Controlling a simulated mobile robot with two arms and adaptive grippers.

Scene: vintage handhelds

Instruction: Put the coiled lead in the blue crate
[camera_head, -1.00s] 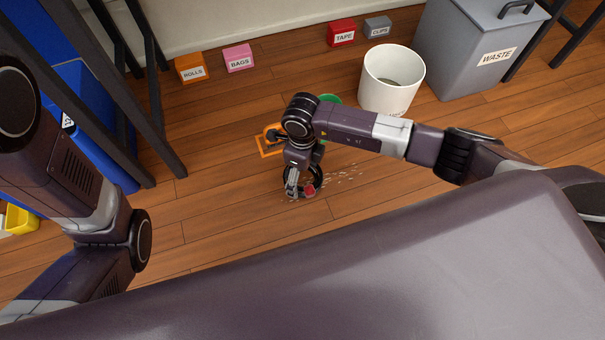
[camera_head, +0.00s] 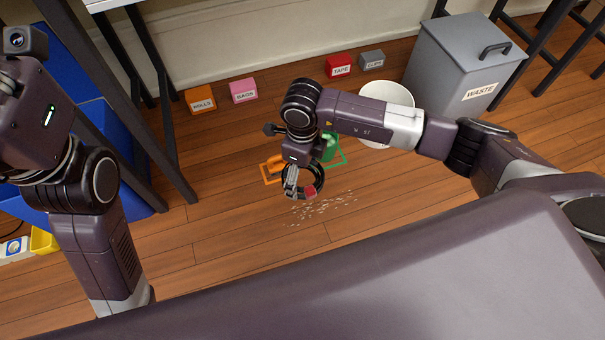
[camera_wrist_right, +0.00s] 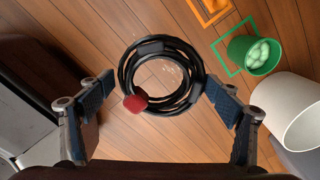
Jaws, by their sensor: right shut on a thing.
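The coiled lead (camera_head: 318,175) is a black ring of cable with a red end. My right gripper (camera_head: 292,180) holds it above the floor, and one finger covers part of it in the head view. In the right wrist view the coil (camera_wrist_right: 126,70) hangs between the two fingers of the right gripper (camera_wrist_right: 160,93), which are set wide around it. A large blue container (camera_head: 118,145), apparently the blue crate, stands at the left, partly hidden by a dark table leg and my left arm. My left gripper's fingers are out of view.
White scraps (camera_head: 325,208) lie on the wooden floor. A green bucket (camera_head: 329,147) stands in a green outline beside an orange outline (camera_head: 268,177). A white bin (camera_head: 397,95) and grey waste bin (camera_head: 465,75) stand right. A table leg (camera_head: 163,148) stands beside the blue container.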

